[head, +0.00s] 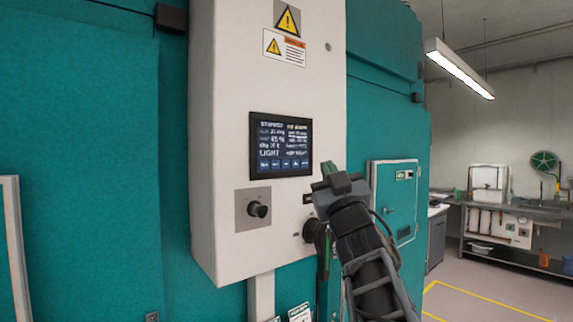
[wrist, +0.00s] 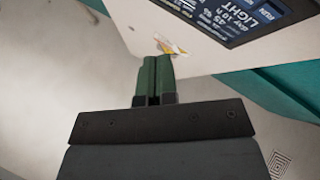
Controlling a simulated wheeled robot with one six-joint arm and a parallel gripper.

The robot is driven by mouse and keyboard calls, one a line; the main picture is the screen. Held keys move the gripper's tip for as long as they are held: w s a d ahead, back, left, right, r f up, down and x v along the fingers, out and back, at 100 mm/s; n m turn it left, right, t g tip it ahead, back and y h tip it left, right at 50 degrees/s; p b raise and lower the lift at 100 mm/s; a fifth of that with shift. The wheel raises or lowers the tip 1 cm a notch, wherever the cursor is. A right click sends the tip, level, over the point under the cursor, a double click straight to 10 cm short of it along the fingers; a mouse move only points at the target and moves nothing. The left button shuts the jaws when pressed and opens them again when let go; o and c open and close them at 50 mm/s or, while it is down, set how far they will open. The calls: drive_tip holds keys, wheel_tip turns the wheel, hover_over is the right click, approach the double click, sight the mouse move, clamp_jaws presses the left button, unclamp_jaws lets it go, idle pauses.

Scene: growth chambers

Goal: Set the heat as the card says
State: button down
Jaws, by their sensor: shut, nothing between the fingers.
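A white control cabinet (head: 225,120) is mounted on the teal chamber wall. Its dark screen (head: 281,145) shows rows of white text, including "LIGHT", and a row of blue buttons; most of the text is too small to read. The screen also shows tilted in the wrist view (wrist: 235,15). A black knob (head: 258,210) on a grey plate sits below left of the screen. My gripper (head: 326,169) is just right of the screen's lower corner. Its green fingers (wrist: 156,60) are shut and empty, pointing toward the cabinet; contact cannot be told. I cannot identify the card for certain.
Small printed cards (head: 300,313) show below the cabinet, partly cut off. Warning labels (head: 285,47) are above the screen. A teal door panel (head: 397,200) is right of my arm. A sink bench (head: 510,212) stands far right, with open floor before it.

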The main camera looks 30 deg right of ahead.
sight(286, 164)
drive_tip(key=y, duration=0.1)
drive_tip(key=a+r+n+t+y, duration=0.1)
drive_tip(key=shift+s+a+n+t+y, duration=0.25)
drive_tip(key=shift+a+n+t+y, duration=0.05)
drive_tip(key=shift+w+a+p, duration=0.15)
drive_tip(key=shift+w, duration=1.3)
drive_tip(key=shift+w+a+p, duration=0.2)
drive_tip(key=shift+w, duration=1.3)
drive_tip(key=shift+w+a+p, duration=0.15)
drive_tip(key=shift+w, duration=1.3)
drive_tip(key=shift+w, duration=0.2)
drive_tip(key=shift+w+b, duration=0.2)
drive_tip(key=shift+b, duration=0.1)
